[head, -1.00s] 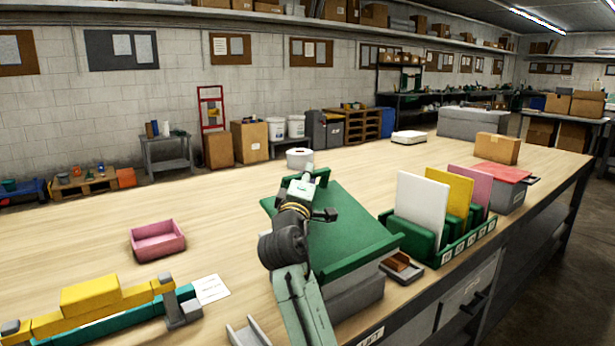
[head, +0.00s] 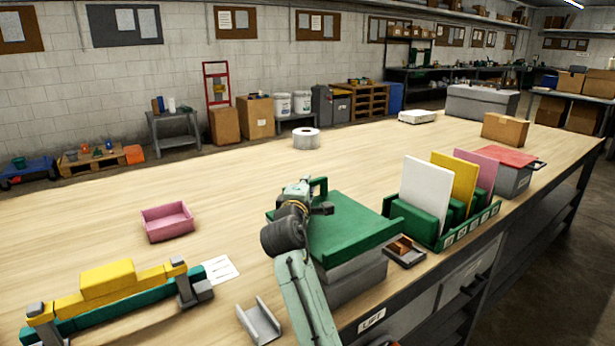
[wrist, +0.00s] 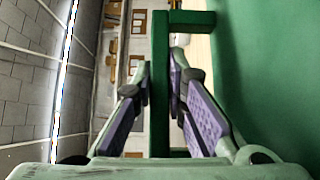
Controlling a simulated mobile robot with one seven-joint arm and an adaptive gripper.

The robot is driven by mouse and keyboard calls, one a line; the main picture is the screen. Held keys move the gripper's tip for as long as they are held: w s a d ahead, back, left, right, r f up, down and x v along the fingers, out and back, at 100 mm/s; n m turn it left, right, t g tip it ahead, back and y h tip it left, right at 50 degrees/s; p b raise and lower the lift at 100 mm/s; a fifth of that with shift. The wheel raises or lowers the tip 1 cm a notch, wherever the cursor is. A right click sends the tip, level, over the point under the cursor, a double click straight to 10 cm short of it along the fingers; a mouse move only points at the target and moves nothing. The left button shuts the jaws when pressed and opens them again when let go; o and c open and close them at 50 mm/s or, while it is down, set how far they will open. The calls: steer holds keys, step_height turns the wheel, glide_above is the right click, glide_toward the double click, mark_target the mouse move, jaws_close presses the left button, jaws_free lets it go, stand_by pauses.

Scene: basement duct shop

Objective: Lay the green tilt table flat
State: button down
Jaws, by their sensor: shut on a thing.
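The green tilt table (head: 350,229) sits on a grey box base (head: 352,279) near the bench's front edge. Its green top has a raised lip along the right-hand edge; whether it lies fully level is hard to tell. A green handle (head: 321,185) stands at its far left side. My gripper (head: 327,208) is at this handle, with my arm crossing the table's left side. In the wrist view, the two fingers lie on either side of the green handle bar (wrist: 160,90), shut on it, and the green top (wrist: 265,70) fills the right.
A green rack (head: 450,233) with white, yellow and pink panels stands close to the right. A small dark tray (head: 405,257) sits in front of it. A pink bin (head: 167,222) and a yellow-topped assembly (head: 107,281) are at left. The bench behind the table is mostly clear.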

steer(key=shift+f, duration=0.25)
steer(key=c, duration=1.7)
jaws_free()
steer(key=shift+a, duration=0.1)
steer(key=shift+o, duration=0.5)
steer(key=shift+r, duration=0.1)
steer(key=s, duration=0.4)
steer(key=s+a, duration=0.1)
steer(key=s, duration=0.6)
steer(key=shift+s+a, duration=0.4)
